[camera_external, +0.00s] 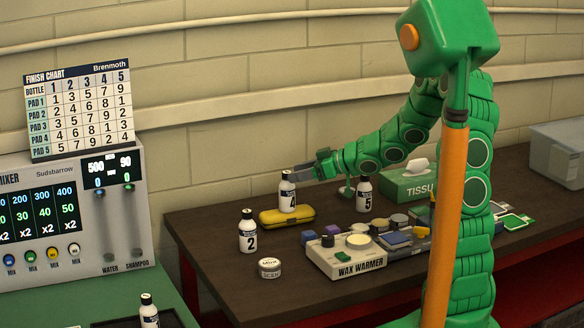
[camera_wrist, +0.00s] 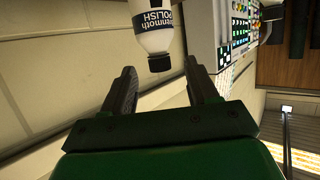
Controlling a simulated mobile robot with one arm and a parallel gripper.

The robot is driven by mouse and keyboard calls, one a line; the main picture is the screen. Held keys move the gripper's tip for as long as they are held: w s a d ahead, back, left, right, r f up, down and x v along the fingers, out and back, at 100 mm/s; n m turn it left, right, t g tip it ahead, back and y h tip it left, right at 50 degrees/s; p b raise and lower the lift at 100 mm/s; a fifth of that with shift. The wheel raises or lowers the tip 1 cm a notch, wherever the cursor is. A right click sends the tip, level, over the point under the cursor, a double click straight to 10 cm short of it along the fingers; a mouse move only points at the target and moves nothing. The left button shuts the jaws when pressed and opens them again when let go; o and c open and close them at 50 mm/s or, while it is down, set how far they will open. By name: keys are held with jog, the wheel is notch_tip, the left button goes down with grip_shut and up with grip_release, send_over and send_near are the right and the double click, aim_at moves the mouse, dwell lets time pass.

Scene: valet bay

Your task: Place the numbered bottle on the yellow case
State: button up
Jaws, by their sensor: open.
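A white bottle (camera_external: 288,198) with a black cap and the number 4 stands upright, apparently on top of the yellow case (camera_external: 303,217). My gripper (camera_external: 300,169) is beside its cap, at the upper right. In the wrist view a bottle labelled POLISH (camera_wrist: 153,25) appears with its black cap just ahead of my open fingertips (camera_wrist: 160,72); nothing is clamped between them. Bottle 2 (camera_external: 247,236) stands on the dark table left of the case. Bottle 5 (camera_external: 364,198) stands to the right of the case.
The wax warmer (camera_external: 340,260), a small white tin (camera_external: 269,268) and several small pots lie in front. A tissue box (camera_external: 408,185) and a grey bin (camera_external: 560,150) are at the back right. Another bottle (camera_external: 148,313) stands lower left, near the mixer (camera_external: 75,205) with its finish chart (camera_external: 80,110).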

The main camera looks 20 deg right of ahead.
jog(key=shift+v, duration=2.9)
